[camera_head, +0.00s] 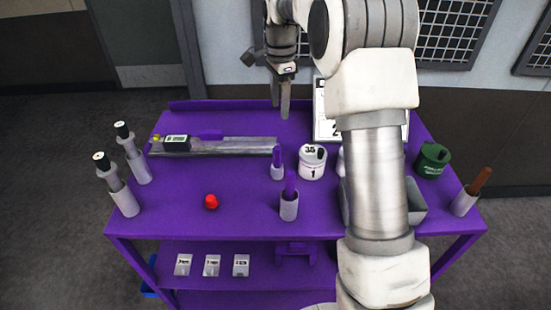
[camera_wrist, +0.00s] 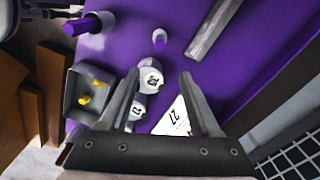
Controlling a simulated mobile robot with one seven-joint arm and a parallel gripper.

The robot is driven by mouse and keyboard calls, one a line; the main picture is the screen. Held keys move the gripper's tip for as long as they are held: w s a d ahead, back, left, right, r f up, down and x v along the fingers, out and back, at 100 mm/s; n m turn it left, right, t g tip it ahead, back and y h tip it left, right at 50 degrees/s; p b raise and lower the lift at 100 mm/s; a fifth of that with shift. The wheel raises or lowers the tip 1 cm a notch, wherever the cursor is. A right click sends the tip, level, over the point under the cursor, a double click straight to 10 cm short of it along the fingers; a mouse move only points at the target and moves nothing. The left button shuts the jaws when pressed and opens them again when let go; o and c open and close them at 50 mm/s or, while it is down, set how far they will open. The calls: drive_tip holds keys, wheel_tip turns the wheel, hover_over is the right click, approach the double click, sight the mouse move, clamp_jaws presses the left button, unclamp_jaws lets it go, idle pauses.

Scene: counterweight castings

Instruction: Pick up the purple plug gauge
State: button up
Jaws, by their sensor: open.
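Two purple-handled plug gauges stand on the purple table (camera_head: 240,210). The nearer plug gauge (camera_head: 289,185) rises from a pale cylinder (camera_head: 289,208); the farther plug gauge (camera_head: 277,156) is similar, behind and slightly left. In the wrist view, one plug gauge (camera_wrist: 159,44) shows beyond my fingertips and another (camera_wrist: 82,27) at upper left. My gripper (camera_head: 285,112) is open and empty, above the back of the table and apart from both. Its two fingers also show in the wrist view (camera_wrist: 160,78).
A white round weight (camera_head: 312,164) stands right of the farther gauge. A long grey bar with a digital readout (camera_head: 177,143) lies at back left. A red knob (camera_head: 211,202), black-topped cylinders (camera_head: 137,165) and a green weight (camera_head: 432,160) stand around. My arm hides a grey tray (camera_wrist: 67,98) partly.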

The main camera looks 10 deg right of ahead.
sight(277, 147)
wheel_tip(277, 147, down, 12)
drive_tip(key=shift+r, duration=0.15)
drive_tip(key=shift+s+a+f+p, duration=0.1)
drive_tip(key=shift+a+f+p, duration=0.1)
drive_tip(key=shift+f, duration=1.2)
drive_tip(key=shift+a+f+p, duration=0.1)
drive_tip(key=shift+f+p, duration=0.05)
drive_tip(key=shift+f, duration=1.2)
drive_tip(key=shift+r, duration=0.1)
clamp_jaws()
